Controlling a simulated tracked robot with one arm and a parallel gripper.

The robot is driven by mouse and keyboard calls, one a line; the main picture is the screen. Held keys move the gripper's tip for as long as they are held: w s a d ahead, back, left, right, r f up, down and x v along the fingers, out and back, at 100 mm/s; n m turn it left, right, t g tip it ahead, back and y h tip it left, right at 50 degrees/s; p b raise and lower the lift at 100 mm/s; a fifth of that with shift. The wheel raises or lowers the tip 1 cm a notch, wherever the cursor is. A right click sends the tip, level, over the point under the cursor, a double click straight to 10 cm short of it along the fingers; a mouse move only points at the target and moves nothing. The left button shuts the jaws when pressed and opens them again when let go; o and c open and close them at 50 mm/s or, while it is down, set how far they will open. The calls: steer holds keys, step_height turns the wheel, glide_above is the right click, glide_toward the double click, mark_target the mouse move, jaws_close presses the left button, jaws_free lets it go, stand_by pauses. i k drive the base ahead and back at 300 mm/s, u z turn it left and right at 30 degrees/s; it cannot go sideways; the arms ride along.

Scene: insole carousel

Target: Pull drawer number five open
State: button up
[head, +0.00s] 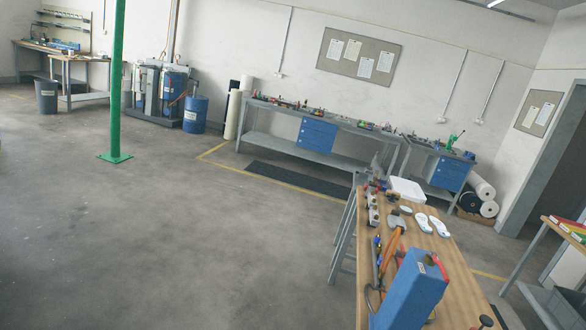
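Two blue drawer units hang under the grey workbenches along the back wall. One drawer unit (317,134) is under the long bench, near the middle of the picture. The other drawer unit (450,174) is under the shorter bench to the right. Both are far off and appear shut. Any numbers on their fronts are too small to read, so I cannot tell which drawer is number five. My gripper is not in view.
A wooden workbench (440,245) with tools, white insoles (423,222) and a blue box-shaped thing (412,290) stands in front at right. A green post (116,90) rises at left. Grey floor (190,240) is clear at left and centre. A dark mat (298,179) lies before the long bench.

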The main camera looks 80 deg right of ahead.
mark_target(441, 170)
steer(key=z, duration=0.55)
steer(key=i, duration=0.1)
steer(key=z, duration=3)
steer(key=k, duration=0.8)
steer(key=z, duration=0.25)
steer(key=i, duration=0.8)
steer(key=u, duration=0.15)
